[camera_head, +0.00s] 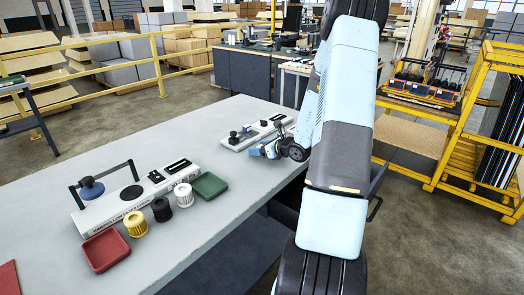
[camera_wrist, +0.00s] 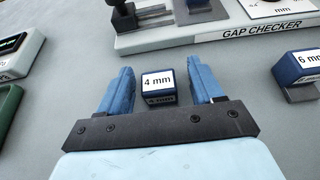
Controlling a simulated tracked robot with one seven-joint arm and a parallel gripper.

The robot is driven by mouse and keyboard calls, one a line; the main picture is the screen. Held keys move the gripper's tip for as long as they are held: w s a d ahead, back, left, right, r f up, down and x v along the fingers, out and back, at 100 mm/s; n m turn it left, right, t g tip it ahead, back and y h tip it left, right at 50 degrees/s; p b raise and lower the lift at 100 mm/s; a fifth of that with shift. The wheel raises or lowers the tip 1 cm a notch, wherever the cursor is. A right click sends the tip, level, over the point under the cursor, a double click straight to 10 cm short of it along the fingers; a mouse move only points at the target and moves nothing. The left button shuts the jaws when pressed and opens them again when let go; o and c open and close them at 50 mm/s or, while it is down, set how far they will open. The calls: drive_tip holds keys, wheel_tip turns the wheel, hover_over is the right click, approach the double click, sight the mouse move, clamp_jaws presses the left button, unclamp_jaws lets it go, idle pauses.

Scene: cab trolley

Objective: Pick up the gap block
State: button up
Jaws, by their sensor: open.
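A small dark blue gap block (camera_wrist: 158,86) with a white "4 mm" label sits on the grey table in the wrist view. My gripper (camera_wrist: 159,72) is open, with one blue finger on each side of this block and visible room on both sides. A second blue gap block (camera_wrist: 300,68), labelled "6 mm", stands to the right, cut off by the picture edge. The white gap checker (camera_wrist: 222,35) lies just beyond the blocks. In the head view my gripper (camera_head: 266,149) is low over the table beside the gap checker (camera_head: 240,143); the blocks cannot be told apart there.
On the grey table (camera_head: 235,225) a long white fixture (camera_head: 130,200) stands at left, with yellow (camera_head: 135,224), black (camera_head: 161,209) and white (camera_head: 183,195) cylinders, a red tray (camera_head: 106,250) and a green tray (camera_head: 208,184). A yellow rack (camera_head: 470,120) is at right.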

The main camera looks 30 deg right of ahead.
drive_tip(key=c, duration=1.1)
drive_tip(key=shift+r, duration=0.15)
